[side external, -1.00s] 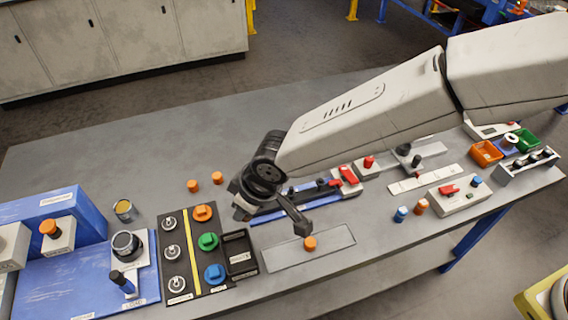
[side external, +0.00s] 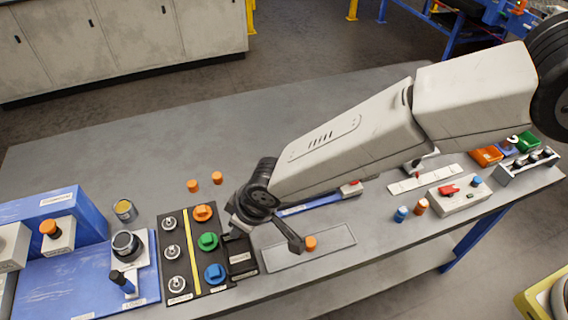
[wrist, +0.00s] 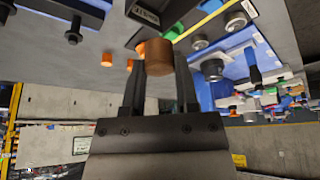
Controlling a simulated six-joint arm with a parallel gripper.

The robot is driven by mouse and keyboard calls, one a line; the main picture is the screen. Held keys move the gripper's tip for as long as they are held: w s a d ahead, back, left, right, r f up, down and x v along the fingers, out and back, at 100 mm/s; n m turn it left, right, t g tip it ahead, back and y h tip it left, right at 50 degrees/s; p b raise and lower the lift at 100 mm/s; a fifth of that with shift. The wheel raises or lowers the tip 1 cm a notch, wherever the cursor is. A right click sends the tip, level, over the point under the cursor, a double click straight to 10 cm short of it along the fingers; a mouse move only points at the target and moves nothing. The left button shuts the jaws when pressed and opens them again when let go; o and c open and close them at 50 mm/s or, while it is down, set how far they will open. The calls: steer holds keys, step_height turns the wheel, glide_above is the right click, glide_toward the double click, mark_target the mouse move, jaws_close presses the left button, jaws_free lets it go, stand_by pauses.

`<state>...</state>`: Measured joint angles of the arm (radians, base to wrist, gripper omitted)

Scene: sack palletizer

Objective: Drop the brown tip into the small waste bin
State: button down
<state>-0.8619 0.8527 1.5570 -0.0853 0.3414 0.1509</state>
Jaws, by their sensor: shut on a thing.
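The brown tip (wrist: 158,58) is a short cylinder between my fingertips in the wrist view. My gripper (wrist: 160,72) is shut on it. In the side view the tip (side external: 310,243) looks orange and shows at the end of my gripper (side external: 298,244), over a flat grey tray (side external: 335,241). I cannot tell whether it touches the tray. A black open box (side external: 240,268) with a label stands left of my gripper. A small round can (side external: 124,210), yellowish inside, stands farther left. I cannot tell which of these is the waste bin; the label is too small to read.
A black board (side external: 190,292) with coloured knobs and grey posts lies left of the black box. Two loose orange pegs (side external: 217,178) stand behind it. A blue fixture (side external: 85,215) fills the left end. Orange (side external: 487,155) and green (side external: 528,142) bins stand far right. The back table area is clear.

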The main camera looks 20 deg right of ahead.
steer(key=shift+f, duration=1)
steer(key=shift+c, duration=1.4)
jaws_free()
steer(key=shift+r, duration=0.1)
steer(key=v, duration=0.7)
steer(key=shift+r, duration=0.3)
steer(key=shift+s+d, duration=0.1)
steer(key=shift+d, duration=0.1)
